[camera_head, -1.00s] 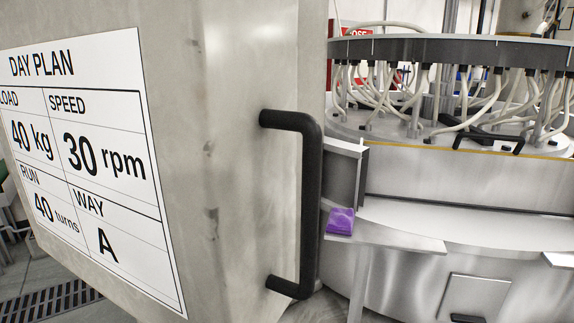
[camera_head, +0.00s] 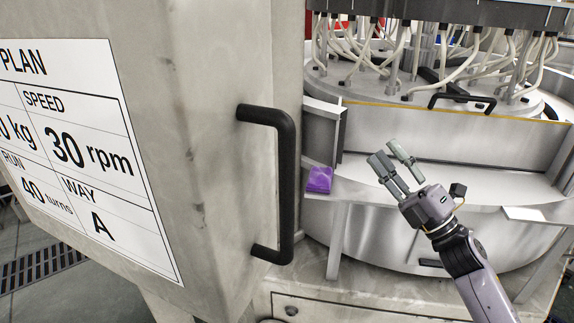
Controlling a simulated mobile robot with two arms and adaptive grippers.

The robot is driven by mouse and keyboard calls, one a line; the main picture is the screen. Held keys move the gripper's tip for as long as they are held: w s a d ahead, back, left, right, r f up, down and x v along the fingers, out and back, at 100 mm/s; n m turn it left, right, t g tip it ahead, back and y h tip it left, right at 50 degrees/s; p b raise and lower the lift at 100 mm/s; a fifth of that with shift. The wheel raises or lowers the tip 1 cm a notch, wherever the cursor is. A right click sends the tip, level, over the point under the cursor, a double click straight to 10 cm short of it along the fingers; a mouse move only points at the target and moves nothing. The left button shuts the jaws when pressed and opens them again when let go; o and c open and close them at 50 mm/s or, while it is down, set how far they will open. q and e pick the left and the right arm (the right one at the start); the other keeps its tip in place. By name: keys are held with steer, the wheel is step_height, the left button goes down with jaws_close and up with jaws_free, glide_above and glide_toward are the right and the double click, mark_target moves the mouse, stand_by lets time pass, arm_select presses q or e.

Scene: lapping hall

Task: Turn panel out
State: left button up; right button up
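A big worn grey metal panel (camera_head: 225,130) fills the left of the view, with a black upright bar handle (camera_head: 285,190) near its right edge. A white DAY PLAN sheet (camera_head: 75,130) is on its left face. My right gripper (camera_head: 392,160) is in front of the round machine, right of the handle and well apart from it. Its two fingers are spread and nothing is between them. My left gripper is not in view.
The round steel machine (camera_head: 440,230) with many pale hoses (camera_head: 400,70) and a small black handle (camera_head: 463,101) stands at the right. A purple cloth or pad (camera_head: 319,180) lies on a ledge. Open floor with a drain grate (camera_head: 40,268) shows at lower left.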

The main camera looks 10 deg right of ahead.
steer(key=s+a+r+n+g+y, duration=0.4)
steer(key=s+r+n+g+y, duration=0.4)
steer(key=n+g, duration=0.5)
steer(key=s+a+r+n+g+h+p, duration=0.15)
steer(key=s+n+g+h, duration=0.25)
steer(key=s+n+g, duration=0.8)
steer(key=w+a+n+t+p, duration=0.1)
steer(key=a+n+t+p, duration=0.2)
steer(key=a+p, duration=0.5)
steer(key=a+t, duration=0.1)
steer(key=a, duration=0.8)
steer(key=shift+w+r, duration=0.4)
jaws_close()
